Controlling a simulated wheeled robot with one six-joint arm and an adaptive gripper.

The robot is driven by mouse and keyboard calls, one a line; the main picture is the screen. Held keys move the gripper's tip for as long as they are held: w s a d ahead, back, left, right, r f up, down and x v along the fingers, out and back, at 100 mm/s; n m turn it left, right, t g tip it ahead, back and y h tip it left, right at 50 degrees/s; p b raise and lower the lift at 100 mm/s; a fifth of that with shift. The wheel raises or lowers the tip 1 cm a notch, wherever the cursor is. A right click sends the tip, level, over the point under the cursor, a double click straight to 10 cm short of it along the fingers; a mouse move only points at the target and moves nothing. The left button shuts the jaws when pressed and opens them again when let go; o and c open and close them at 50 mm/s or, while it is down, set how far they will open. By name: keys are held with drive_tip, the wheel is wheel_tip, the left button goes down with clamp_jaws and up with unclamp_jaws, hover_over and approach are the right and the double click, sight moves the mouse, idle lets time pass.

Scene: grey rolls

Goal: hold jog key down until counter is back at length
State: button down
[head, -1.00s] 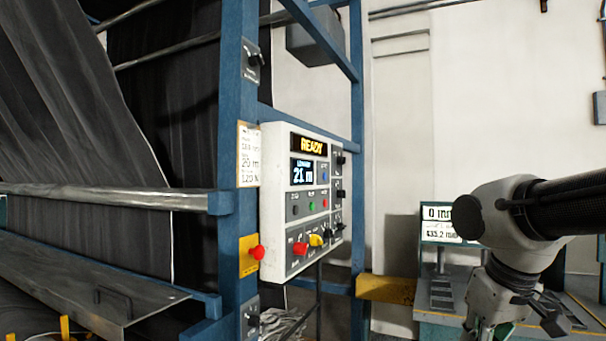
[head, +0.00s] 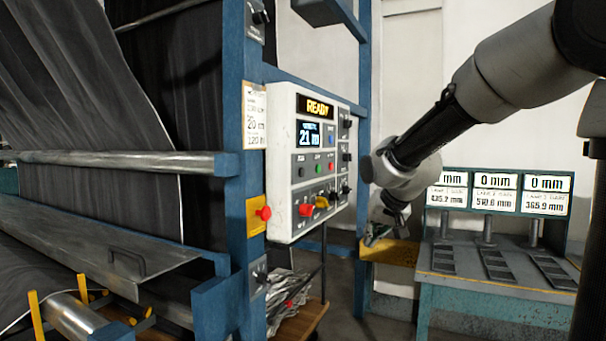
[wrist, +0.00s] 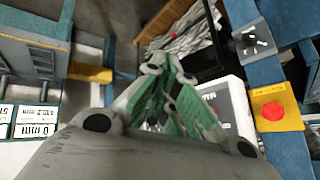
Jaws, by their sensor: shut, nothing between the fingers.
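The white control panel (head: 279,165) hangs on the blue frame. Its top display (head: 318,107) reads READY and its counter screen (head: 310,134) reads 21 m. I cannot tell which key is the jog key. My gripper (head: 370,240) is shut and empty, right of the panel and apart from it. In the wrist view its green-padded fingers (wrist: 158,62) are together, and the panel (wrist: 228,100) is partly hidden behind them.
A card (head: 254,117) on the post shows 20 m. A red mushroom button (head: 264,213) sits on a yellow plate left of the panel. A blue post (head: 361,110) stands behind the panel. A bench (head: 480,290) with gauge displays stands at right. Dark fabric (head: 60,90) fills the left.

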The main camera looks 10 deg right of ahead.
sight(302, 172)
drive_tip(key=w+a+r+m+t+y, duration=0.1)
drive_tip(key=w+a+r+m+t, duration=0.2)
drive_tip(key=w+r, duration=0.9)
wheel_tip(302, 172, up, 3)
drive_tip(key=m+t, duration=0.3)
drive_tip(key=t, duration=0.1)
drive_tip(key=shift+m, duration=0.4)
drive_tip(key=shift+w+f, duration=0.1)
drive_tip(key=shift+f, duration=0.05)
drive_tip(key=w+a, duration=0.5)
drive_tip(key=a, duration=0.2)
drive_tip(key=shift+w+a, duration=0.1)
drive_tip(key=shift+w+a, duration=0.2)
drive_tip(key=shift+a, duration=0.1)
idle(0.3)
drive_tip(key=shift+w+a, duration=0.25)
drive_tip(key=shift+a, duration=0.1)
idle(2.1)
